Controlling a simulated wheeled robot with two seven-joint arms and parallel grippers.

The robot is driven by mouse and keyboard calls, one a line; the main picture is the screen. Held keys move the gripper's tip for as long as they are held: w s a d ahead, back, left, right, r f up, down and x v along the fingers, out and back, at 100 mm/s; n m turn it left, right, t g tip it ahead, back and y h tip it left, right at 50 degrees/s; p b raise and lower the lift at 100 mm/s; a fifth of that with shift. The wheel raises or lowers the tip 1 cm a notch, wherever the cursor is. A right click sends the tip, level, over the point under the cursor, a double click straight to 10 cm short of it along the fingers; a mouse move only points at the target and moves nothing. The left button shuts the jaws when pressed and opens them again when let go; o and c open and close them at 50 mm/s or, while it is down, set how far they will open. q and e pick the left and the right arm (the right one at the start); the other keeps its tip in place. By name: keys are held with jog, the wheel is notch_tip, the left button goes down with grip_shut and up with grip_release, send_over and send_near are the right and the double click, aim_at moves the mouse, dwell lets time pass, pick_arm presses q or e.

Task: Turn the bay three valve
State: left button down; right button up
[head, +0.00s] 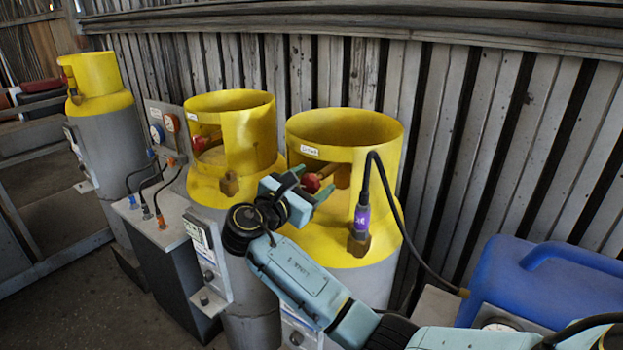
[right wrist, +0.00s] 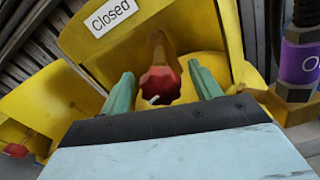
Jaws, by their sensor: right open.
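The red valve knob (head: 311,183) sits inside the yellow collar of the nearest cylinder (head: 340,132). In the right wrist view the red knob (right wrist: 160,84) lies between the two green fingers, on a brown stem. My right gripper (head: 314,182) is open, its fingers one on each side of the knob; I cannot tell whether they touch it. A white tag (right wrist: 111,16) on the collar reads "Closed". I cannot read a bay number. My left gripper is not in view.
A second yellow-topped cylinder (head: 233,118) with a red valve stands to the left, a third (head: 95,75) farther off. A black hose with a purple band (head: 361,218) rises right of the gripper. A blue container (head: 500,275) stands at right. A ribbed wall (head: 450,130) is behind.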

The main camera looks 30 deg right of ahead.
jog(key=shift+d, duration=0.2)
jog(key=c, duration=1)
jog(key=shift+o, duration=0.2)
